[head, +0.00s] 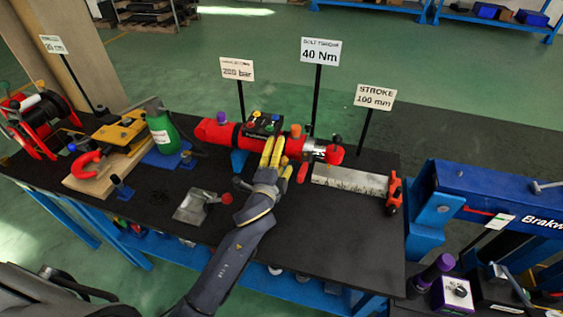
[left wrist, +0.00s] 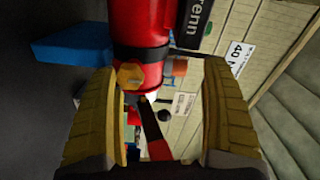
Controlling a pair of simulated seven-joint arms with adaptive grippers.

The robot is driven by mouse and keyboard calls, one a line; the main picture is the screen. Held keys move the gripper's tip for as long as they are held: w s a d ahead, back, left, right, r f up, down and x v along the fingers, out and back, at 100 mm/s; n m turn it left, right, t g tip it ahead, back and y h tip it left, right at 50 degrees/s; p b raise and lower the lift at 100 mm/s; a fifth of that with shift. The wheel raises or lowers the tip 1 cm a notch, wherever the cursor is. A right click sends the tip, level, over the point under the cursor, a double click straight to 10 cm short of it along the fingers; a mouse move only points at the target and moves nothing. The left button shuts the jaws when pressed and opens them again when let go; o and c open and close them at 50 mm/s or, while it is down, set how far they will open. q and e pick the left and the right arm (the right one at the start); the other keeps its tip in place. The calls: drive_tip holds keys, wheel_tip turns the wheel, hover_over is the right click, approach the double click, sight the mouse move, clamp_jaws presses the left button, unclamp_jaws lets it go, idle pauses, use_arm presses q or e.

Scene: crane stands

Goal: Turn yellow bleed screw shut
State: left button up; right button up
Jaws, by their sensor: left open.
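The yellow bleed screw (left wrist: 130,76) shows in the left wrist view as a hex head on the side of the red cylinder (left wrist: 145,35). My left gripper (left wrist: 165,80) is open, with its two yellow fingers spread at either side of the picture. The screw lies beyond the fingers, nearer the left finger, and nothing is held. In the head view my left gripper (head: 272,145) reaches over the front of the red cylinder (head: 222,134). I cannot pick out the screw there for sure; the fingers cover that area. My right gripper is not in view.
A lever with a red end (left wrist: 155,135) shows between the fingers. A steel block (head: 350,179) lies right of the cylinder. A green bottle (head: 163,132) and a red clamp on a wooden board (head: 85,183) stand left. Signs on posts stand behind. The black table's front right is clear.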

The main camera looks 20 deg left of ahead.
sight(283, 163)
use_arm(q)
drive_tip(key=r, duration=0.6)
drive_tip(key=shift+d+r, duration=0.2)
drive_tip(key=shift+r, duration=0.05)
drive_tip(key=shift+c, duration=1)
